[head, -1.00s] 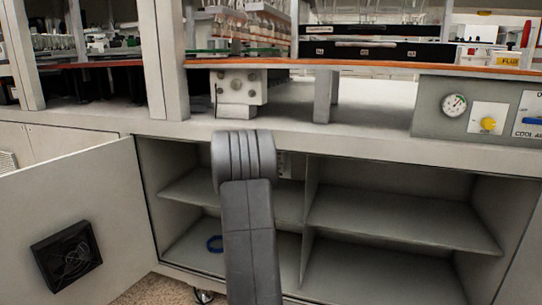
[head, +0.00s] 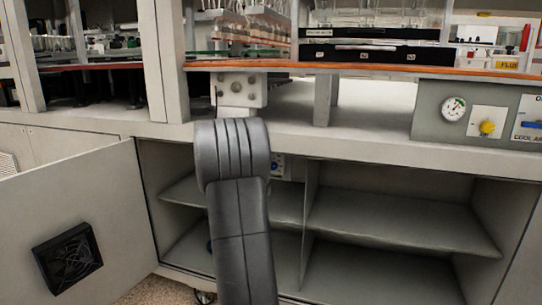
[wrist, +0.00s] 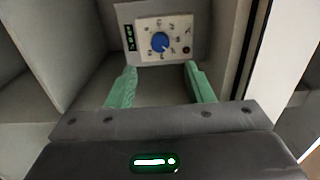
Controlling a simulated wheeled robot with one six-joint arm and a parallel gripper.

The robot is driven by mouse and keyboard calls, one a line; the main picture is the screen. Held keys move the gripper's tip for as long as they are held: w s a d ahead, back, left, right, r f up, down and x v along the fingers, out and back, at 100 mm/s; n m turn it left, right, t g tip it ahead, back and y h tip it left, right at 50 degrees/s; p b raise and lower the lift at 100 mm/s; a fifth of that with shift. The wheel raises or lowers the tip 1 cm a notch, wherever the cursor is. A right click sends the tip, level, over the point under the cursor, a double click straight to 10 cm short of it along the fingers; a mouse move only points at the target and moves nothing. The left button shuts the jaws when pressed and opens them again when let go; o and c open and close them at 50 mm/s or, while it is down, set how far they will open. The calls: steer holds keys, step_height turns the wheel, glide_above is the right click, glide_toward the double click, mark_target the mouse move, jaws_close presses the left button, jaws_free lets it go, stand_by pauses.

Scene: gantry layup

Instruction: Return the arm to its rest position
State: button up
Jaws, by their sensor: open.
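My gripper (wrist: 160,70) shows in the wrist view with two green fingers spread apart and nothing between them. Beyond the fingers is a light panel (wrist: 188,28) with a blue knob (wrist: 160,42) on a marked dial. The fingers appear apart from the knob. In the head view my grey arm (head: 238,220) stands in front of the open cabinet (head: 400,219), and my gripper is hidden behind it. Part of a dial panel (head: 278,167) shows just right of the arm.
The open cabinet door (head: 75,215) with a black fan (head: 67,258) stands at left. Cabinet shelves at right are empty. Above is a bench (head: 375,112) with an orange-edged shelf (head: 400,67) carrying black trays and glassware. A gauge panel (head: 470,112) is at right.

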steer(key=v, duration=0.5)
steer(key=w+d+n+p, duration=0.4)
steer(key=w+n+p, duration=0.9)
steer(key=n+p, duration=0.4)
steer(key=p, duration=0.5)
steer(key=shift+r+n+p, duration=0.3)
steer(key=shift+p, duration=0.05)
stand_by(0.5)
steer(key=shift+f, duration=0.1)
stand_by(0.5)
